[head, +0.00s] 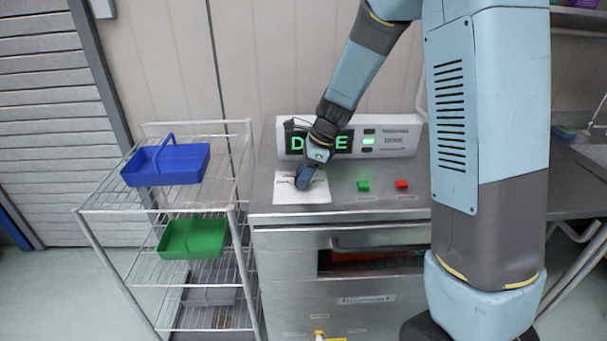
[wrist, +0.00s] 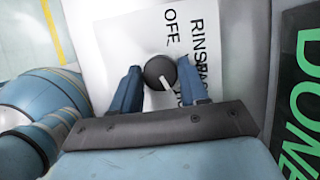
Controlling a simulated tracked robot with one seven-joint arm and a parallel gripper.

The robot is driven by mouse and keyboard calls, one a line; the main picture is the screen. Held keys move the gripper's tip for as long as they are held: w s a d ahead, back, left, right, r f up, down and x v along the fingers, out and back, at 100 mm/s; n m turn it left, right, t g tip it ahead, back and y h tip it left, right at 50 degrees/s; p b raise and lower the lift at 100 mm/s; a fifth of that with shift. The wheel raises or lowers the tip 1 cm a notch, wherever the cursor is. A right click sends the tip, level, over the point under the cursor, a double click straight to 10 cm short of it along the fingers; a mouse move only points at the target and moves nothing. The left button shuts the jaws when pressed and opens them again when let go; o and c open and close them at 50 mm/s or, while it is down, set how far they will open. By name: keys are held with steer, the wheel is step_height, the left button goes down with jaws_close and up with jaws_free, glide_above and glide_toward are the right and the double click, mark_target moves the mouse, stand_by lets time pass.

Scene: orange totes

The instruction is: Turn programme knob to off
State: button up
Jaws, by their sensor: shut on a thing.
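The programme knob (wrist: 157,68) is a dark round knob with a white pointer line, on a white label plate (wrist: 120,35). In the wrist view its pointer aims down and right, away from the OFF label (wrist: 172,28) above the knob. The RINSE label is at its upper right; another label is partly covered by a finger. My gripper (wrist: 158,80) is shut on the knob, one blue finger on each side. In the head view my gripper (head: 304,180) reaches down onto the plate on the machine's top and hides the knob.
The machine's display (head: 340,141) reads DONE in green, partly behind my arm. A green button (head: 363,186) and a red button (head: 402,184) sit right of the plate. A wire rack on the left holds a blue basket (head: 180,167) and a green basket (head: 205,240).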

steer(key=shift+c, duration=1)
steer(key=shift+w, duration=0.1)
steer(key=n+g, duration=0.1)
steer(key=n, duration=0.2)
steer(key=n+g, duration=0.1)
steer(key=n, duration=0.2)
steer(key=shift+w+n, duration=0.2)
steer(key=shift+n, duration=0.1)
steer(key=n, duration=0.1)
steer(key=n+g+h, duration=0.1)
steer(key=n, duration=0.1)
steer(key=shift+w+a+n+g+h, duration=0.1)
steer(key=shift+a+n+g+h, duration=0.05)
steer(key=shift+n+g+h, duration=0.15)
steer(key=n+h, duration=0.1)
steer(key=n, duration=0.2)
steer(key=shift+n+g, duration=0.3)
steer(key=n, duration=0.2)
steer(key=n+h, duration=0.1)
steer(key=n, duration=0.1)
steer(key=n+h, duration=0.1)
steer(key=n, duration=0.1)
steer(key=shift+a, duration=0.25)
steer(key=n+h, duration=0.1)
steer(key=n, duration=0.2)
steer(key=n+h, duration=0.1)
steer(key=n, duration=0.3)
steer(key=shift+a+t+h, duration=0.15)
steer(key=shift+t+h, duration=0.25)
